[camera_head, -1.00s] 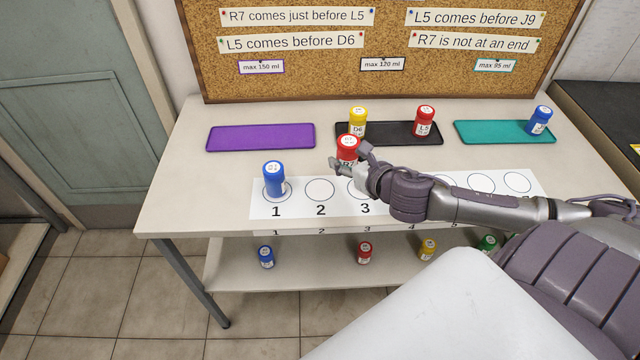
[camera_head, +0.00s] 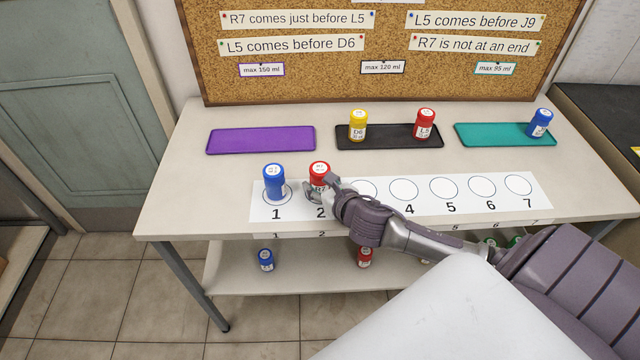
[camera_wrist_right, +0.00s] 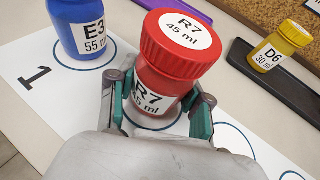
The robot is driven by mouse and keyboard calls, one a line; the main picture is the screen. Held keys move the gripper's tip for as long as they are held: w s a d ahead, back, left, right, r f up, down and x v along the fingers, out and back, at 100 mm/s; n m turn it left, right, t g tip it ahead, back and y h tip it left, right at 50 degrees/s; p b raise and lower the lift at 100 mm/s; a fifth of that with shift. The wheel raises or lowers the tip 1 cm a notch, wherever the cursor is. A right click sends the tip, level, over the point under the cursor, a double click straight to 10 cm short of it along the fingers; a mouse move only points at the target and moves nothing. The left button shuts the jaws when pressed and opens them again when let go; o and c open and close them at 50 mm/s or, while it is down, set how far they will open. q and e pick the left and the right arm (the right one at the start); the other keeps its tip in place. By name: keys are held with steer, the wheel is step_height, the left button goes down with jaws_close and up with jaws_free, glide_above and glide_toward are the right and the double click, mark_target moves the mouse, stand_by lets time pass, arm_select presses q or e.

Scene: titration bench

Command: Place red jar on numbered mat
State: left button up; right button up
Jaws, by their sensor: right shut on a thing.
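The red jar R7, marked 45 ml, (camera_head: 319,171) is upright at circle 2 of the white numbered mat (camera_head: 383,206). My right gripper (camera_head: 318,188) is shut around its lower part, with a finger on each side. In the right wrist view the red jar (camera_wrist_right: 175,60) stands between the fingers (camera_wrist_right: 160,105), over a circle; I cannot tell whether its base touches the mat. A blue jar, E3, (camera_head: 274,180) stands on circle 1, just left of the red jar. Circles 4 to 7 are empty. My left gripper is not in view.
A purple tray (camera_head: 261,139) is empty. A black tray (camera_head: 390,140) holds yellow jar D6 (camera_head: 357,125) and red jar L5 (camera_head: 425,124). A teal tray (camera_head: 490,133) holds a blue jar (camera_head: 541,122). A corkboard with clues (camera_head: 380,55) stands behind. More jars stand on the lower shelf (camera_head: 300,279).

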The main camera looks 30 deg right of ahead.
steer(key=o, duration=1.2)
steer(key=shift+f, duration=0.1)
steer(key=shift+s+r, duration=0.1)
steer(key=shift+r, duration=0.1)
steer(key=v, duration=1.1)
steer(key=shift+s+r, duration=0.1)
steer(key=shift+s, duration=0.3)
